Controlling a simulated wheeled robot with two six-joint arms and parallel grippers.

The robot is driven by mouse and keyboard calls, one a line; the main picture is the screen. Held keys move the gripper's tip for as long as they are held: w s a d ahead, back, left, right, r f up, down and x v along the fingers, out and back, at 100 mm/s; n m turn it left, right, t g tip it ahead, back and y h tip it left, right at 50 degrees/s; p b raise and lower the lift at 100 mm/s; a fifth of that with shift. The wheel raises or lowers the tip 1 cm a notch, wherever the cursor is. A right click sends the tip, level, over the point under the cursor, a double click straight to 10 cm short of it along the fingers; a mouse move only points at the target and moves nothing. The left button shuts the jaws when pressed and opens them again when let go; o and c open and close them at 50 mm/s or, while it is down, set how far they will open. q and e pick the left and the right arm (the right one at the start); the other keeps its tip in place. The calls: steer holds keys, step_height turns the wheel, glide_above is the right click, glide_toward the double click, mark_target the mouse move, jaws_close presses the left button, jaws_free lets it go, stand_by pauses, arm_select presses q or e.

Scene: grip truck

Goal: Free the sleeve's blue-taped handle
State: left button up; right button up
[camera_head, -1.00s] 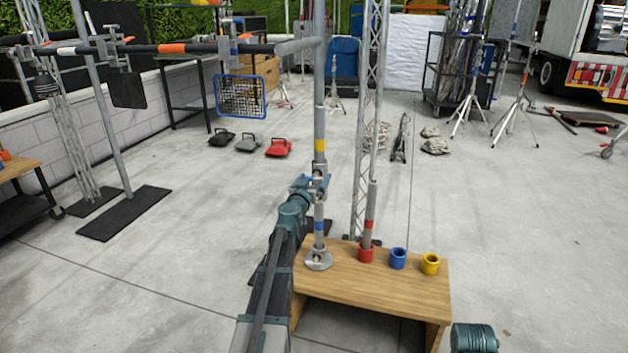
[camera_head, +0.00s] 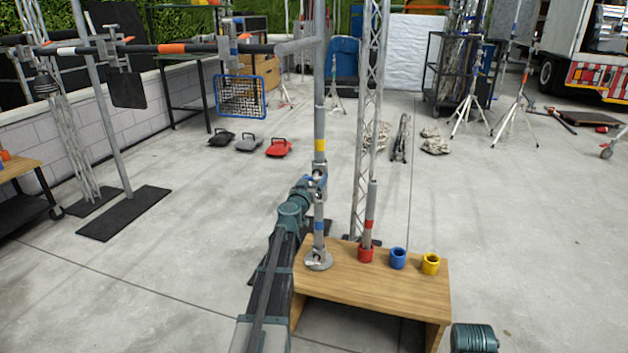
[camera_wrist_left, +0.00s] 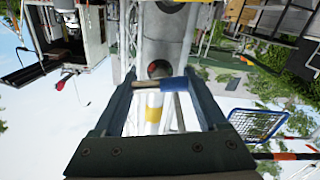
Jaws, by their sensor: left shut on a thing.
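A grey upright pole (camera_head: 320,122) with a yellow band stands on a round foot on the wooden bench. A metal sleeve clamp sits around it at mid-height, largely covered by my gripper. My left gripper (camera_head: 317,180) is at this clamp, shut on its blue-taped handle (camera_head: 318,182). In the left wrist view the handle (camera_wrist_left: 176,84) lies crosswise between the two fingertips of my left gripper (camera_wrist_left: 165,88). Its blue tape is on the right part, a bare end on the left. The pole's yellow band (camera_wrist_left: 153,112) shows behind.
The wooden bench (camera_head: 375,285) also carries a red-banded pole (camera_head: 369,215) in a red cup (camera_head: 365,254), a blue cup (camera_head: 398,258) and a yellow cup (camera_head: 431,264). A lattice truss (camera_head: 366,120) stands close behind. The floor to the right is open.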

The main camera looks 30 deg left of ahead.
arm_select(q)
steer(key=n, duration=1.8)
steer(key=shift+n, duration=0.4)
steer(key=n, duration=0.3)
steer(key=shift+n, duration=0.3)
steer(key=n, duration=0.6)
steer(key=shift+n, duration=0.6)
steer(key=o, duration=1.3)
